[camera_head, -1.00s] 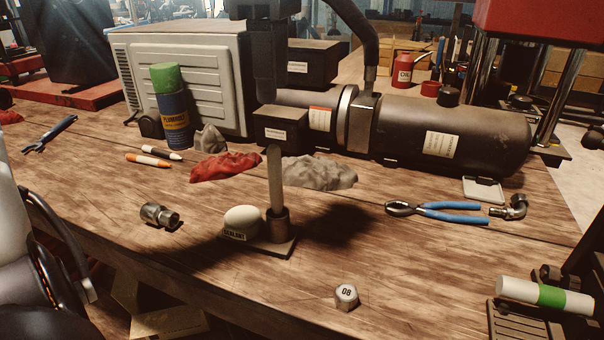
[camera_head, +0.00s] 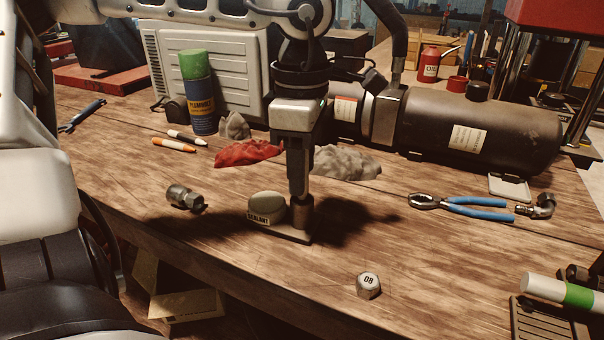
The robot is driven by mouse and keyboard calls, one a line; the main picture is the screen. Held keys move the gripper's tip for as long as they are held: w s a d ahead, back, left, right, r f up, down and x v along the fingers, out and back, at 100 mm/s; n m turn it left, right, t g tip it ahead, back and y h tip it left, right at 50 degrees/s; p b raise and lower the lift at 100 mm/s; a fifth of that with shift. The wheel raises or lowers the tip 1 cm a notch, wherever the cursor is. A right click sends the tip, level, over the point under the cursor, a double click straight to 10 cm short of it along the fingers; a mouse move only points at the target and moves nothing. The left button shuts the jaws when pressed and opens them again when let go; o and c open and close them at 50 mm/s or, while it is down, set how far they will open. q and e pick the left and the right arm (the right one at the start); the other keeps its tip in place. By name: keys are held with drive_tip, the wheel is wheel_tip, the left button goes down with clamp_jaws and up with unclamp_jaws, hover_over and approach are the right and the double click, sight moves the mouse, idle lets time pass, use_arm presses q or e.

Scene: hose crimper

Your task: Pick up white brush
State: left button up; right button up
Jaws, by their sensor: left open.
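A pale upright handle, likely the white brush, showed earlier in a small dark holder (camera_head: 301,213) on a flat base; my gripper now covers most or all of it. A white sealant pot (camera_head: 266,207) stands beside the holder on its left. My left gripper (camera_head: 298,188) points straight down directly above the holder, its fingers in line with the handle's place. It is open. Its fingers are seen edge-on, so I cannot tell whether they are around the handle or in front of it. My right gripper is not in view.
A red cloth (camera_head: 245,152) and a grey cloth (camera_head: 345,162) lie just behind. A metal fitting (camera_head: 184,197) lies left, a hex nut (camera_head: 369,285) in front, and blue-handled pliers (camera_head: 462,206) right.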

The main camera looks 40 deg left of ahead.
use_arm(q)
drive_tip(key=shift+f, duration=0.2)
clamp_jaws()
drive_tip(key=shift+r, duration=0.15)
